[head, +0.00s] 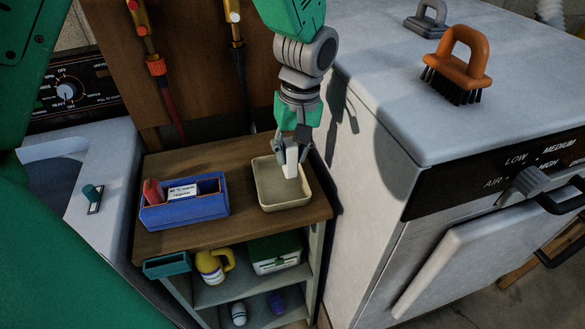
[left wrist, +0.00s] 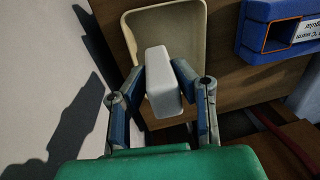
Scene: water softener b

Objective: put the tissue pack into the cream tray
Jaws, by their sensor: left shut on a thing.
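The tissue pack (head: 291,161) is a small white block held upright between the fingers of my left gripper (head: 290,150). It also shows in the left wrist view (left wrist: 162,80), with a blue-lined finger on each side. The cream tray (head: 286,205) stands on the right part of the wooden shelf top. In the head view the pack appears over the tray's back part. In the left wrist view the tray (left wrist: 195,25) lies beyond the pack. Whether the pack touches the tray is hard to tell. My right gripper is not in view.
A blue box (head: 185,209) with a white label card stands left of the tray. A white dryer (head: 375,130) rises close on the right, with an orange brush (head: 461,60) on top. Lower shelves hold a yellow jug (head: 212,265) and a green-lidded box (head: 274,253).

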